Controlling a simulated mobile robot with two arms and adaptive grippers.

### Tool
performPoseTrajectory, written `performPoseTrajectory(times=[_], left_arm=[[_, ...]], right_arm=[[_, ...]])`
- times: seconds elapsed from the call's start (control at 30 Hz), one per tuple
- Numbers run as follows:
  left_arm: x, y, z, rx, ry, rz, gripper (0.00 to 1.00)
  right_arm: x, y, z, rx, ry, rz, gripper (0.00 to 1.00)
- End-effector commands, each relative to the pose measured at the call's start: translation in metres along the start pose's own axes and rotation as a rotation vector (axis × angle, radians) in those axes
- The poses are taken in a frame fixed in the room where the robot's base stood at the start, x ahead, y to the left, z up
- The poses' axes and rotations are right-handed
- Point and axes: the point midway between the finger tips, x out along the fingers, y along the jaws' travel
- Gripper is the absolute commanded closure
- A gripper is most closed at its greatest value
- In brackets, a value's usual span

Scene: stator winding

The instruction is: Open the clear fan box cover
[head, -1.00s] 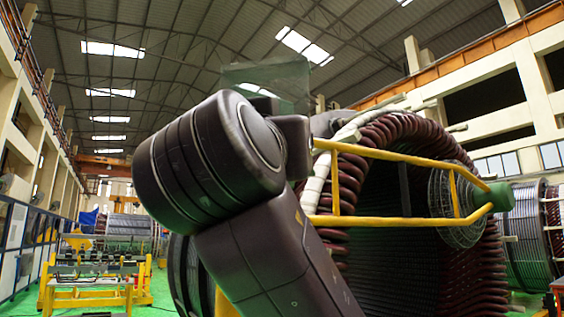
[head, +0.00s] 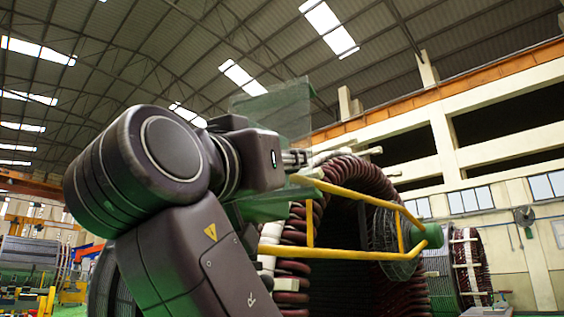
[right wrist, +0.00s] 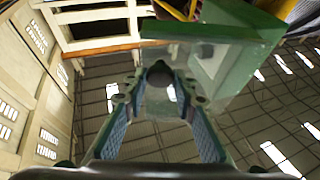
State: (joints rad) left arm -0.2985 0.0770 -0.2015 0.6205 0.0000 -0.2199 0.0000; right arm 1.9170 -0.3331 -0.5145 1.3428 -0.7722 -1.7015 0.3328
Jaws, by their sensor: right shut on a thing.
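A clear, green-tinted cover panel (head: 282,108) stands up at a steep tilt beside my right arm's wrist in the head view. The green box (head: 262,207) is partly hidden behind the arm. The green-edged clear cover (right wrist: 210,62) also shows there, just beyond the fingertips. My left gripper is not in view.
A yellow rail frame (head: 340,253) runs right of the box, in front of the large stator with dark red windings (head: 372,180). A green-tipped shaft (head: 430,236) ends that frame. Open air lies above the cover.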

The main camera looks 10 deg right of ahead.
Motion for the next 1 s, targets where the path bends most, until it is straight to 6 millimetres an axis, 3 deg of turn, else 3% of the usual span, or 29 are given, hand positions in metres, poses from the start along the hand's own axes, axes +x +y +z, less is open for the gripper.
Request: performPoseTrajectory(times=[0.27, 0.3, 0.43, 1.0], left_arm=[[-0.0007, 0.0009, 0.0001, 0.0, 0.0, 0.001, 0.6], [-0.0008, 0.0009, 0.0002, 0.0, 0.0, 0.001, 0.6], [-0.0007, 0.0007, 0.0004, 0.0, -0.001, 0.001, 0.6], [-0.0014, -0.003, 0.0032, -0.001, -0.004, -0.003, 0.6]], right_arm=[[0.0006, 0.0014, -0.0041, 0.001, 0.01, 0.002, 1.0], [0.0006, 0.0015, -0.0042, 0.001, 0.01, 0.002, 0.72], [0.0006, 0.0013, -0.0033, 0.001, 0.008, 0.002, 0.58], [0.0008, 0.0008, -0.0014, 0.003, 0.003, -0.005, 0.58]])
